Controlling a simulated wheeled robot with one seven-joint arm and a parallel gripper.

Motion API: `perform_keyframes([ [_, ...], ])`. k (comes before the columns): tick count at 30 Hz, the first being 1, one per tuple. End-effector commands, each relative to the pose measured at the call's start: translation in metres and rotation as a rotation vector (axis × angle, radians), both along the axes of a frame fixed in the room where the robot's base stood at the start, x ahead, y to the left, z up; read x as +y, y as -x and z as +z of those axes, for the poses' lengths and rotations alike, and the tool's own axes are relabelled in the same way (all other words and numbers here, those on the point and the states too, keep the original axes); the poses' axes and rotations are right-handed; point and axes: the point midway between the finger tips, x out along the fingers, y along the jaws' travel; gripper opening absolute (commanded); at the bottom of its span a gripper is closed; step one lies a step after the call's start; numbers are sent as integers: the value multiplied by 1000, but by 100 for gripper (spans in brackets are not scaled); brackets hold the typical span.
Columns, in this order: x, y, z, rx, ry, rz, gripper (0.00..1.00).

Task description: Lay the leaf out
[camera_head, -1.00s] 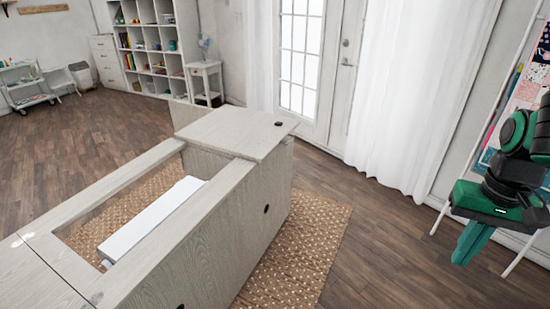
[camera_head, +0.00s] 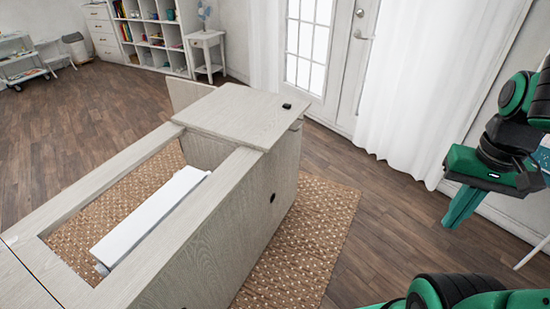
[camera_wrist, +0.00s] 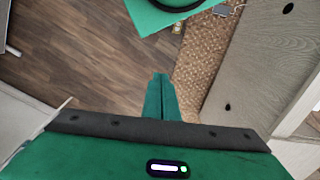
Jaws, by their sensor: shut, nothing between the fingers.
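The sewing cabinet (camera_head: 215,240) is pale grey wood with a long open well in its top. A flat wooden leaf (camera_head: 235,113) lies level over the cabinet's far end, a little above the frame around the well. A small black knob (camera_head: 287,105) is on the leaf near its right edge. My gripper (camera_head: 462,207) is to the right of the cabinet, apart from it, pointing down over the floor. Its green fingers are together and empty, and they also show in the wrist view (camera_wrist: 159,97). The cabinet's side (camera_wrist: 262,65) shows at right in the wrist view.
A white board (camera_head: 150,215) lies inside the well. An upright panel (camera_head: 188,95) stands behind the leaf. A woven rug (camera_head: 312,240) lies under the cabinet. White curtains (camera_head: 410,100) and a glazed door (camera_head: 310,60) are behind. Bare floor (camera_head: 90,120) is open at left.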

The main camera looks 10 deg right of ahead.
Motion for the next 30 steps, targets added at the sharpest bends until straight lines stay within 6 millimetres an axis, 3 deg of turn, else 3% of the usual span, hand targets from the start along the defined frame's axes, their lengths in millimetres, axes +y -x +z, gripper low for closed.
perform_keyframes([
  [5,-1,-36,-9,32,-2,-12,0],
  [11,3,-94,-36,65,-36,-29,0],
  [20,27,-174,-100,107,-165,-67,0],
  [30,80,-246,-186,149,-408,-157,0],
])
